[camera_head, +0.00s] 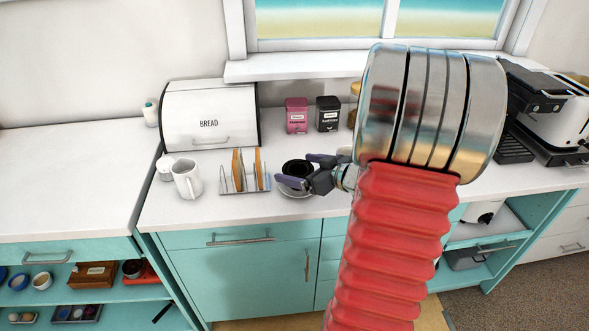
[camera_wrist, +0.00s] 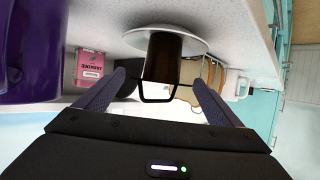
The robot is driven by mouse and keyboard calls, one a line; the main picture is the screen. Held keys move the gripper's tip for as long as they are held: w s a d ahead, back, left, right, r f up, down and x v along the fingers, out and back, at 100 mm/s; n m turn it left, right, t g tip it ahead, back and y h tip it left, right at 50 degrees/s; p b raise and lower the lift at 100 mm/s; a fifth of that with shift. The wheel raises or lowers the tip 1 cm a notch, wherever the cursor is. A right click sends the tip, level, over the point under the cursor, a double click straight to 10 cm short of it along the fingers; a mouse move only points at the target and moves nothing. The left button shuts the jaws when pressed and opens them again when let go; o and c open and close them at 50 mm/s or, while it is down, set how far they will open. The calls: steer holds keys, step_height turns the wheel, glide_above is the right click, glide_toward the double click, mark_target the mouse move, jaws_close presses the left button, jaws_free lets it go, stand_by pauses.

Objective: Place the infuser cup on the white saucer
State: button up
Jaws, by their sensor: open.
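The dark infuser cup (camera_head: 297,166) appears upright on the white saucer (camera_head: 290,191) on the counter, right of the toast rack. In the wrist view, which looks upside down, the dark brown cup (camera_wrist: 163,58) meets the saucer (camera_wrist: 190,42) at its base, and a thin black loop shows at its near end. My gripper (camera_head: 295,169) reaches in from the right, close to the cup. In the wrist view my gripper (camera_wrist: 162,88) is open, with a finger on each side of the cup and visible gaps. My fingers partly cover cup and saucer in the head view.
A toast rack (camera_head: 243,184) with toast and a white jug (camera_head: 187,180) stand left of the saucer. Pink (camera_head: 296,117) and black (camera_head: 328,115) tins stand behind. A large purple object (camera_wrist: 30,50) is close at left in the wrist view. The left counter is clear.

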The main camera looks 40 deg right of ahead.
steer(key=v, duration=1)
steer(key=shift+s, duration=0.3)
steer(key=shift+r, duration=0.1)
step_height(320, 180, up, 9)
steer(key=m+g+h, duration=0.1)
steer(key=g+h, duration=0.1)
steer(key=h, duration=0.5)
glide_above(300, 176)
steer(key=s+a+f+g+y, duration=0.1)
steer(key=s+a, duration=0.3)
steer(key=a, duration=0.6)
steer(key=s+a+f+g+y, duration=0.1)
steer(key=s+a+g+y, duration=0.2)
steer(key=a, duration=0.7)
steer(key=s+a+f+g+y, duration=0.1)
steer(key=s+a+y, duration=0.1)
steer(key=s+a, duration=0.5)
steer(key=a, duration=0.3)
steer(key=shift+s+g, duration=0.25)
steer(key=shift+g, duration=0.15)
steer(key=shift+f, duration=0.1)
